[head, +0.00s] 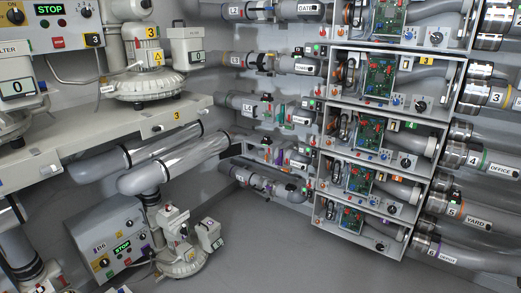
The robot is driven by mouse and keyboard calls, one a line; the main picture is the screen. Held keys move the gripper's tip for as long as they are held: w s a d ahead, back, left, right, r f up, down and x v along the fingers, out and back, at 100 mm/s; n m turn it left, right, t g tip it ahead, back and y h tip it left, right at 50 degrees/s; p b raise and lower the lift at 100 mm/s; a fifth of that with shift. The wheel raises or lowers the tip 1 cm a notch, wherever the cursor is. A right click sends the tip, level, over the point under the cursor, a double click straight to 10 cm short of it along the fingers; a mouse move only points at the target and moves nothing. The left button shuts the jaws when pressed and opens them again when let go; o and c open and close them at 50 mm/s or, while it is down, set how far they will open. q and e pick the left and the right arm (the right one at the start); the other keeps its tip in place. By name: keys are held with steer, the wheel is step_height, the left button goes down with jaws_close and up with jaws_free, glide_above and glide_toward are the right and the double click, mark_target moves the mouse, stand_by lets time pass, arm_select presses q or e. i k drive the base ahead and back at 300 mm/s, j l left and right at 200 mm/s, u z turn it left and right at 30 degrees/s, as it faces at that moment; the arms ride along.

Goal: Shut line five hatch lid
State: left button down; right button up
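A pipe (470,205) at the right carries a label "5" (453,211) and a "YARD" label (478,223). It lies below the pipe marked "4" and "OFFICE" and above one marked "6". At the back left of the racks, a pipe marked "L4" (249,108) shows. A lower pipe (258,181) there has a label too small to read surely. I cannot make out which part is the line five hatch lid, or whether it is open. Neither of my grippers is in view.
Stacked open-front boxes with green circuit boards (362,179) fill the middle right. A grey control box (113,243) and a blower (180,250) stand at the lower left. A shelf with another blower (143,85) is above them. The grey floor (275,245) between is clear.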

mark_target(237, 149)
steer(key=i+j, duration=0.1)
steer(key=i, duration=0.45)
steer(key=i+j, duration=0.1)
steer(key=i, duration=0.45)
steer(key=l+z, duration=0.05)
